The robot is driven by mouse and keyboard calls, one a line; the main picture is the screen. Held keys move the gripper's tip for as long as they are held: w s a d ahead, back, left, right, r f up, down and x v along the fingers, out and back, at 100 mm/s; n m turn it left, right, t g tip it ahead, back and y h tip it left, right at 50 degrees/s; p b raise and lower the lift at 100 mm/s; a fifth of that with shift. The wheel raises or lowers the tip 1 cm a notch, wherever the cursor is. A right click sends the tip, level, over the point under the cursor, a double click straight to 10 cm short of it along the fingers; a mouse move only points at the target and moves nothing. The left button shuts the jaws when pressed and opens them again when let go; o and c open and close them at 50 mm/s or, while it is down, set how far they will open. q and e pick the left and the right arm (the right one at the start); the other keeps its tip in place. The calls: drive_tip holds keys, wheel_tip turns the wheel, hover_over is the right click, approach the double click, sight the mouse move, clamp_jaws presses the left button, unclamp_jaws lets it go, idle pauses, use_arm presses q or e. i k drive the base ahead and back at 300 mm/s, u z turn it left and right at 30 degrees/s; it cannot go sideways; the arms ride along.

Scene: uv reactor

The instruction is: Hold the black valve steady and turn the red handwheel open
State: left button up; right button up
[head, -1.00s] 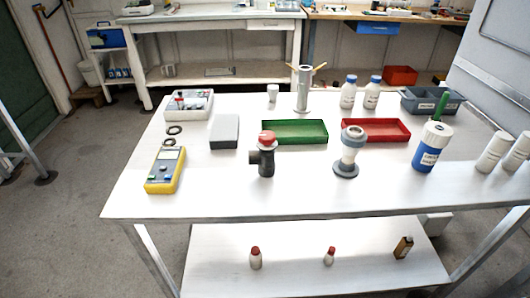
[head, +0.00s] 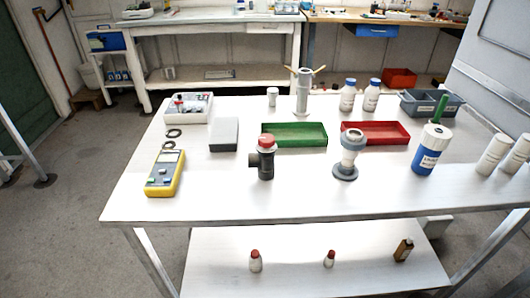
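The black valve (head: 265,165) stands upright on the white table, near the middle, with a side port pointing left. The red handwheel (head: 266,141) sits on top of it. Nothing touches the valve, and the handwheel's rotation cannot be read at this size. Neither of my grippers shows in the head view.
On the white table (head: 220,202), a yellow meter (head: 165,172) and grey block (head: 224,134) lie left of the valve. A green tray (head: 294,134) is behind it. A grey-white fitting (head: 348,158), red tray (head: 376,133) and blue-white bottle (head: 430,150) are right. The front strip is clear.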

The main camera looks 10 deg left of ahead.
sight(266, 141)
drive_tip(key=z, duration=1.15)
drive_tip(key=k, duration=1)
drive_tip(key=u, duration=1.1)
drive_tip(key=i, duration=0.5)
